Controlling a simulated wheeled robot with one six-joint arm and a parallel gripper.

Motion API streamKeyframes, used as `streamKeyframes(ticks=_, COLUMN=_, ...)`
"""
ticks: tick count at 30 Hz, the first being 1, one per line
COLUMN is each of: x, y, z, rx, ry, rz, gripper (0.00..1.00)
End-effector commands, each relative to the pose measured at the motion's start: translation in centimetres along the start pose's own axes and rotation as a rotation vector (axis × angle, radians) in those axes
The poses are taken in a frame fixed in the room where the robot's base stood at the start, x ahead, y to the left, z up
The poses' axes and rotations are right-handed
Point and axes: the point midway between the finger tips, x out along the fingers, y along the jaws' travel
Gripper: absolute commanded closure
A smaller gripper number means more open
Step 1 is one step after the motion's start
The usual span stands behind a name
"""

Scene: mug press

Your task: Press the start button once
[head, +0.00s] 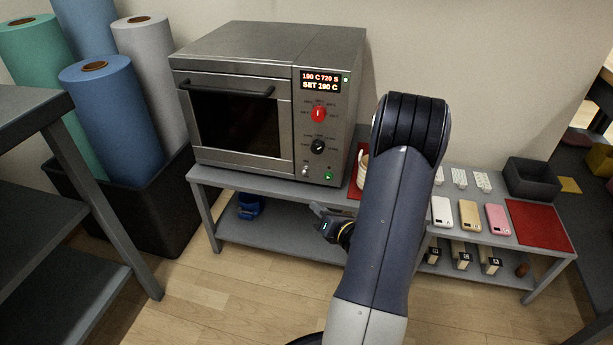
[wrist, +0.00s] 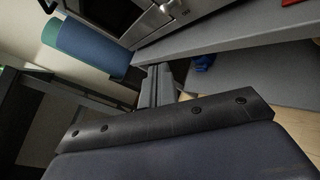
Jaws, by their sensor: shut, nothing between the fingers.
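The grey oven-like press (head: 240,95) stands on the grey table, its door shut. Its display (head: 320,81) reads "190 C 720 S" and "SET 190 C". Below it are a red knob (head: 318,114) and a black knob (head: 318,147). A small green button (head: 328,176), which looks like the start button, sits at the panel's bottom right; its label is too small to read. A pale button or switch (head: 305,171) is beside it. My gripper (head: 316,209) is shut and empty, below and in front of the table edge, apart from the button. Its fingers also show in the wrist view (wrist: 159,83).
The table edge (head: 270,188) and lower shelf (head: 275,232) are near my gripper. A blue object (head: 250,206) lies on the shelf. Phones (head: 469,214) and a red mat (head: 540,224) lie at right. Rolls (head: 108,105) stand in a black bin at left.

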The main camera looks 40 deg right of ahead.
Motion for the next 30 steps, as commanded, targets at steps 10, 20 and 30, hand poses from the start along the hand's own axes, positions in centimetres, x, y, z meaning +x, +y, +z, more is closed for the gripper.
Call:
streamKeyframes(ticks=10, x=-0.5, y=-2.5, z=0.3, rx=0.043, ry=-0.05, rz=-0.052, gripper=1.0)
streamKeyframes(ticks=20, x=0.1, y=-2.9, z=0.7, rx=0.04, ry=-0.049, rz=-0.05, gripper=1.0)
streamKeyframes(ticks=30, x=3.0, y=-5.4, z=3.1, rx=0.039, ry=-0.049, rz=-0.049, gripper=1.0)
